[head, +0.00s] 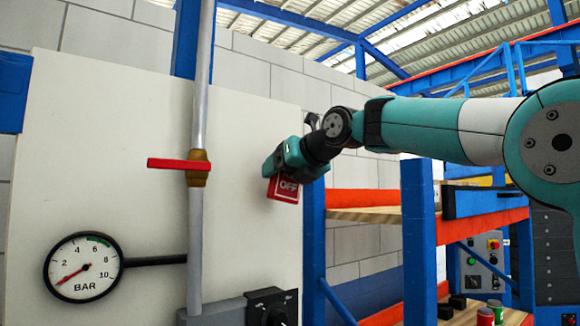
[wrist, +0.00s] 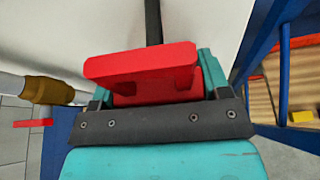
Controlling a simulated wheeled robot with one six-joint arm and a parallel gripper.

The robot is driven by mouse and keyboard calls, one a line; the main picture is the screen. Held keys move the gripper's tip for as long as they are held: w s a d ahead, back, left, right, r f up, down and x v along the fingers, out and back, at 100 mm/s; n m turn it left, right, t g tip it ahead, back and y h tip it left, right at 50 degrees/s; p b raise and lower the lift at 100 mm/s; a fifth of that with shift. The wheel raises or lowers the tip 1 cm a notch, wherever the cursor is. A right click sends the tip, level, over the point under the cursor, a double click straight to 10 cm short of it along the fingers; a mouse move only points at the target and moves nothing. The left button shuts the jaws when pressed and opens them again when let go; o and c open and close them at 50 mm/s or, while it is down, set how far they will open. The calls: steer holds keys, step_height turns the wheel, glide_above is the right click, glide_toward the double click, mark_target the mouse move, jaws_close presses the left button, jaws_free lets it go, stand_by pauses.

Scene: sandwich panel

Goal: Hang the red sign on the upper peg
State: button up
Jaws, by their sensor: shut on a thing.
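My gripper (head: 272,168) is shut on the red sign (head: 284,189), in front of the right part of the pale panel. The sign hangs below the jaws, with white "OFF" lettering showing. In the wrist view the red sign (wrist: 140,65) sits between the teal fingers of my gripper (wrist: 155,92), its top part raised toward the camera. I cannot make out the upper peg in either view; my gripper may hide it. A dark bar (wrist: 153,20) shows beyond the sign in the wrist view; I cannot tell what it is.
A grey pipe (head: 198,240) with a brass valve and red handle (head: 180,164) runs up the panel (head: 110,130). A pressure gauge (head: 83,267) is at lower left, a black knob box (head: 272,306) below. A blue and orange rack (head: 418,230) stands right of the panel.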

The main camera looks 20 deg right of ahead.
steer(key=w, duration=0.1)
steer(key=w+p, duration=0.1)
steer(key=shift+w+a+f, duration=0.2)
steer(key=shift+w+a, duration=0.1)
steer(key=shift+a, duration=0.1)
steer(key=shift+f, duration=0.1)
steer(key=shift+a, duration=0.1)
stand_by(0.6)
steer(key=o, duration=1)
